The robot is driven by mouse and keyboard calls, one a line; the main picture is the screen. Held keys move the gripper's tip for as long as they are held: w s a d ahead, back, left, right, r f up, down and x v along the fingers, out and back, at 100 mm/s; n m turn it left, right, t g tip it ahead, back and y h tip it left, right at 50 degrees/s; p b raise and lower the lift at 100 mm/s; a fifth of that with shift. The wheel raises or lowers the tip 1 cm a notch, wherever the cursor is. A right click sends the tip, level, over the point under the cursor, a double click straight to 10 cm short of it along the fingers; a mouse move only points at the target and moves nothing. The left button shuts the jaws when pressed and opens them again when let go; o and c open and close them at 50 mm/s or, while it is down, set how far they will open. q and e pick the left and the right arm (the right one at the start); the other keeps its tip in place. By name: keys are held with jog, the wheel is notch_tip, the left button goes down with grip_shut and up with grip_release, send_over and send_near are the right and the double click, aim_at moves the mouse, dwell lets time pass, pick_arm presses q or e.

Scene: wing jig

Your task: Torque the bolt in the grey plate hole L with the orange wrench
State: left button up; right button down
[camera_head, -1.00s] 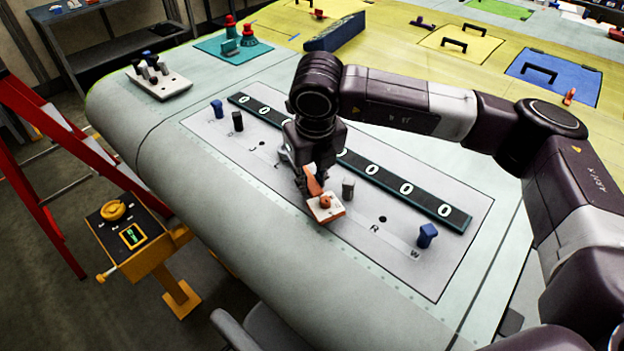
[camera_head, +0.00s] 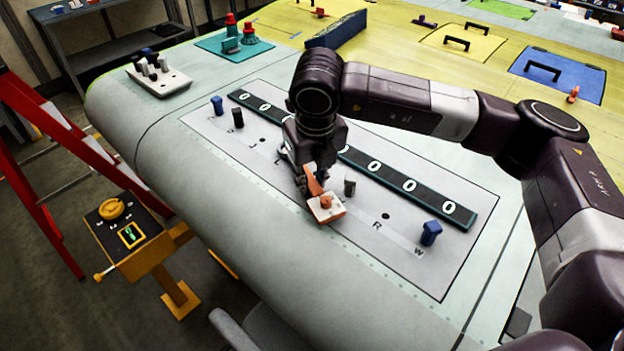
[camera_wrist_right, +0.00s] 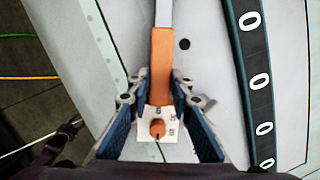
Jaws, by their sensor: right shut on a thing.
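My right gripper (camera_head: 310,180) is low over the front part of the grey plate (camera_head: 440,275). It is shut on the orange wrench (camera_head: 314,186). In the right wrist view, the orange handle (camera_wrist_right: 161,65) lies between my fingers (camera_wrist_right: 160,122), with a grey shaft running up out of the frame. A white block with an orange knob (camera_wrist_right: 157,128) is at the handle's near end. The wrench's far end is hidden in the head view. My left gripper is not in view.
Blue (camera_head: 217,106) and black (camera_head: 238,118) bolts stand at the plate's left; a dark bolt (camera_head: 350,187) and a blue bolt (camera_head: 431,233) stand to the right. A dark strip with white rings (camera_head: 394,178) runs behind. A yellow stand (camera_head: 128,238) and red ladder (camera_head: 40,180) are left.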

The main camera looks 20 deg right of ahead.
jog(key=shift+f, duration=0.2)
jog(key=shift+a, duration=0.1)
jog(key=shift+a+f+m+b, duration=0.1)
jog(key=shift+a+m+b, duration=0.3)
jog(key=shift+a+b, duration=0.15)
jog(key=shift+a+m+b, duration=0.45)
jog(key=shift+a+m, duration=0.25)
jog(key=shift+s+h, duration=0.1)
jog(key=shift+h, duration=0.2)
